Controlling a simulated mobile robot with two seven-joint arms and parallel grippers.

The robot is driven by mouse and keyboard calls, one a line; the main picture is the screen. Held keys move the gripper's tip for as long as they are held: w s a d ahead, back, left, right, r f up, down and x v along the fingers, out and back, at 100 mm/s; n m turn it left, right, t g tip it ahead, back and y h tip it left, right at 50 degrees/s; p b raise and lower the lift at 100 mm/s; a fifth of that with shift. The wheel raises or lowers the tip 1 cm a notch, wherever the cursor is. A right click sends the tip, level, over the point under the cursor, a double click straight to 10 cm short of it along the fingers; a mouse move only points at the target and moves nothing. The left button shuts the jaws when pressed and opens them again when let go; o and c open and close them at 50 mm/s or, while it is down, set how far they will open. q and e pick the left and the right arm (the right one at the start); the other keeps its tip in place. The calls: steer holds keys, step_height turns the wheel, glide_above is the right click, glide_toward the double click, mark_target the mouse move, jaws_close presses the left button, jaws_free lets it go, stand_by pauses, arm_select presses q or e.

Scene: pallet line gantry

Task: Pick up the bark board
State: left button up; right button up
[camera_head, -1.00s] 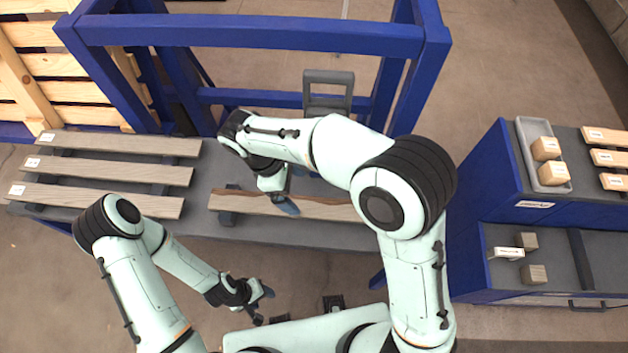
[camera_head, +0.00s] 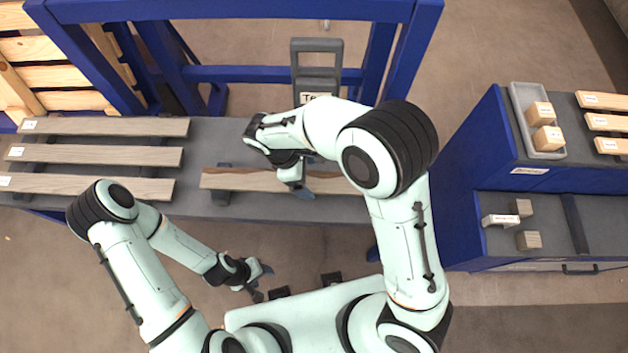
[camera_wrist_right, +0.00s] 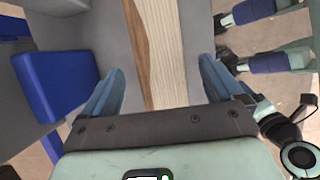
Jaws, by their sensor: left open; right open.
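The bark board (camera_head: 234,180) lies lengthwise on the grey bench in the head view, with a dark brown edge along its far side. My right arm hides part of its middle. My right gripper (camera_head: 302,191) is over the board, open and empty. In the right wrist view the board (camera_wrist_right: 158,52) runs between the spread fingers of this gripper (camera_wrist_right: 160,88), its brown strip on the left; I cannot tell the height of the fingers above it. My left gripper (camera_head: 262,276) is open and empty, in front of the bench and away from the board.
Three labelled grey-brown boards (camera_head: 100,154) lie on the left of the bench (camera_head: 235,211). A blue gantry frame (camera_head: 270,75) stands behind it. At right, a blue cabinet (camera_head: 460,190) carries a grey tray (camera_head: 530,105) with wooden blocks.

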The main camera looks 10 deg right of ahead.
steer(key=shift+x, duration=1)
steer(key=c, duration=1.3)
steer(key=shift+r, duration=0.1)
